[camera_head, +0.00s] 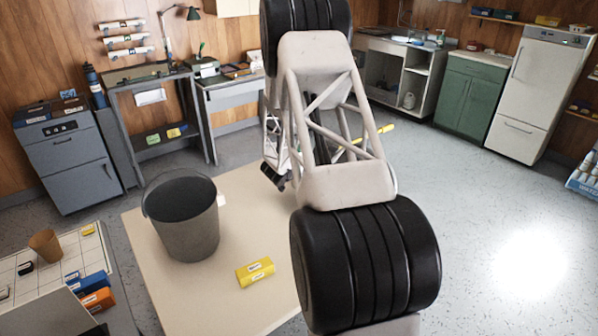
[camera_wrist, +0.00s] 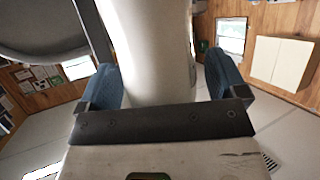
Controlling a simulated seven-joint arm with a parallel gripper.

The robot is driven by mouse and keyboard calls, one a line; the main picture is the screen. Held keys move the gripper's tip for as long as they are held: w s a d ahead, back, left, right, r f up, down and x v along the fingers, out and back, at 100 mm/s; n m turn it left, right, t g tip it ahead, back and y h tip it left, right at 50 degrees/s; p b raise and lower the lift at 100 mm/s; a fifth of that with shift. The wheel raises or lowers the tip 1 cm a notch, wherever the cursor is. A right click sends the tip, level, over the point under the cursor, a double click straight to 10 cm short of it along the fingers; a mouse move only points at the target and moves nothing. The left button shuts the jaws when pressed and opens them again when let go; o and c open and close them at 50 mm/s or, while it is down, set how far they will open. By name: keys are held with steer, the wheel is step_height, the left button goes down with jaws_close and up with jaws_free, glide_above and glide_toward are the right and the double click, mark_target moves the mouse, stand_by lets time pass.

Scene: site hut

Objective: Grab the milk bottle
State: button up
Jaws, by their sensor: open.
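A smooth white rounded object (camera_wrist: 152,40), which looks like the milk bottle, stands between the fingers in the wrist view and runs out of the top of the picture. Its cap and any label are not in view. My gripper (camera_wrist: 162,78) is open, with one blue-padded finger on each side of this object. A gap shows at the right finger; I cannot tell whether the left one touches. In the head view my arm hides most of the gripper and I cannot make out the bottle clearly.
A dark grey bucket (camera_head: 190,237) stands on the beige mat (camera_head: 150,290), near a yellow box (camera_head: 255,271). A table with a brown cup (camera_head: 45,244) is at the lower left. Cabinets and a white fridge (camera_head: 530,95) line the walls.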

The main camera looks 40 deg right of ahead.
stand_by(0.4)
steer(key=c, duration=1.2)
steer(key=shift+r, duration=0.1)
steer(key=s+a+r, duration=0.2)
steer(key=s+a, duration=0.2)
steer(key=s, duration=0.3)
steer(key=s+a+r, duration=0.2)
steer(key=s+a, duration=0.2)
steer(key=s, duration=0.2)
steer(key=shift+s+a+r, duration=0.15)
steer(key=shift+s+r, duration=0.2)
steer(key=shift+r, duration=0.05)
